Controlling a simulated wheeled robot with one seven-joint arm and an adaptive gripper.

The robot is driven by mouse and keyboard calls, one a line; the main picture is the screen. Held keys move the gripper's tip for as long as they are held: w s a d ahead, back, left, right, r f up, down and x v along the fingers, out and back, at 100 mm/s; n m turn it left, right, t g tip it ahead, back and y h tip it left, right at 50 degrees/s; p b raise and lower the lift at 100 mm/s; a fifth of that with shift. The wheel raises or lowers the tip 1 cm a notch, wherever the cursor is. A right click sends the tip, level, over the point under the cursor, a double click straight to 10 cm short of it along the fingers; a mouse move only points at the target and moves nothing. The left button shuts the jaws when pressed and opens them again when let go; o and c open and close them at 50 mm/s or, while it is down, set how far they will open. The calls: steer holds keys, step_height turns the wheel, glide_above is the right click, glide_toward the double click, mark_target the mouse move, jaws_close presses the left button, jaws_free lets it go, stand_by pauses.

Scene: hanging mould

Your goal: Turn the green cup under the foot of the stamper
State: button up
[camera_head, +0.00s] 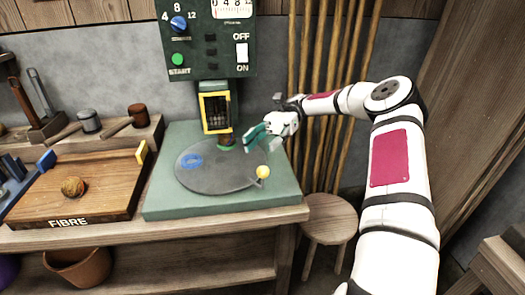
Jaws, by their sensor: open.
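The stamper (215,112) stands at the back of the machine, a yellow-framed window with a dark brown foot (225,138) below. A small green patch (228,148) shows on the grey round plate (215,178) right by the foot; it may be the green cup, but it is too small to tell whether it is centred. A blue ring-shaped cup (191,161) sits on the plate's left side. A yellow knob (263,172) stands at the plate's front right edge. My gripper (254,136) is open with teal fingers, right of the foot, above the plate's far right edge, behind the knob.
A control panel (210,40) with a blue dial, green START button and OFF/ON switch hangs above. A wooden FIBRE tray (84,190) with a brown ball is at left, mallets behind it. A stool (332,217) stands at right. The machine's front right corner is clear.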

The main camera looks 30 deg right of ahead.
mark_target(267, 174)
steer(key=shift+c, duration=0.6)
steer(key=c, duration=0.4)
steer(key=shift+s+a+f+m+y+b, duration=0.15)
steer(key=shift+s+a+f+m+b, duration=0.15)
steer(key=shift+s+a+m, duration=0.2)
steer(key=shift+s+a+f+m+y+b, duration=0.15)
steer(key=shift+s+a+f+m+b, duration=0.1)
steer(key=shift+s+f+m, duration=0.25)
jaws_close()
steer(key=s+d+f+m+t+h+b, duration=0.25)
steer(key=s+f+m+t, duration=0.25)
steer(key=m+t, duration=0.7)
steer(key=s+d+f+m+t+h+b, duration=0.1)
steer(key=s+d+f+m+t+b, duration=0.15)
steer(key=s+f+m+t, duration=0.9)
steer(key=w+a+r+m+g+b, duration=0.1)
steer(key=w+a+r+m+b, duration=0.1)
steer(key=w, duration=0.5)
steer(key=w+a+r+m+g+b, duration=0.2)
steer(key=w+r, duration=0.2)
steer(key=w, duration=0.4)
steer(key=shift+a+b, duration=0.15)
steer(key=shift+b, duration=0.2)
